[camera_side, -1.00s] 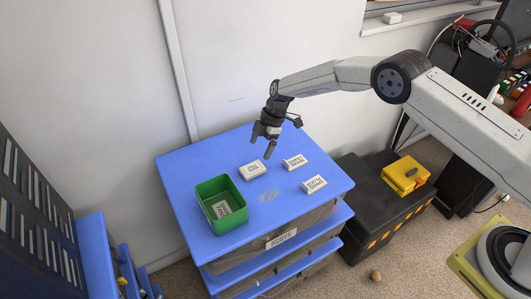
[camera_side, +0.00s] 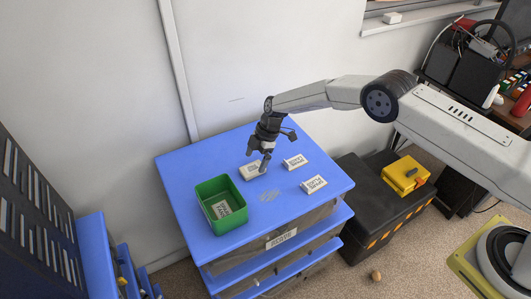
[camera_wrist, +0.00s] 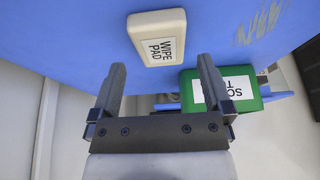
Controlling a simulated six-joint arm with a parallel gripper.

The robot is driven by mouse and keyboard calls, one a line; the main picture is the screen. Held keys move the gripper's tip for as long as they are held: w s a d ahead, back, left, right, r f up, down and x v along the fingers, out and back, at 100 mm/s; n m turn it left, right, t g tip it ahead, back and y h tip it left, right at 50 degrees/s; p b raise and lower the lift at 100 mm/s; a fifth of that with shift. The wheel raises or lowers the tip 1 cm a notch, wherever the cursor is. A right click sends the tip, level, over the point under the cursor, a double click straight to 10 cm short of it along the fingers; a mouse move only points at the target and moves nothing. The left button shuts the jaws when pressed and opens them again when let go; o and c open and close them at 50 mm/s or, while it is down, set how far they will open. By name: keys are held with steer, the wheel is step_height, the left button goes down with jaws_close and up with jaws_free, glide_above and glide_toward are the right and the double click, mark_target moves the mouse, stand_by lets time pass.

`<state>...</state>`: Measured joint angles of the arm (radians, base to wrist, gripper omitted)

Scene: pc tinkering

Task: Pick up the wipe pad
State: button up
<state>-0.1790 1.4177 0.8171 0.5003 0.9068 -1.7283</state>
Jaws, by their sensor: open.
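The wipe pad (camera_side: 249,173) is a small off-white block with a printed label. It lies on the blue top of the drawer unit, behind and to the right of the green bin in the side view. In the wrist view the wipe pad (camera_wrist: 157,38) reads "WIPE PAD" and lies ahead of the fingertips, roughly between their lines. My gripper (camera_side: 258,163) is open and empty, pointing down just above the pad; a finger hides part of its right side in the side view. Both fingers of my gripper (camera_wrist: 161,66) show apart in the wrist view, with nothing between them.
A green bin (camera_side: 233,225) with a white label stands left of the pad. Two similar labelled white blocks lie to the right, one farther back (camera_side: 295,162) and one nearer (camera_side: 314,184). The blue top (camera_side: 290,218) is clear in front, apart from pale scuffs.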

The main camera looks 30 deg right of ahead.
mark_target(252, 170)
steer(key=shift+x, duration=1.5)
steer(key=shift+a, duration=0.1)
steer(key=shift+c, duration=0.2)
steer(key=c, duration=1.1)
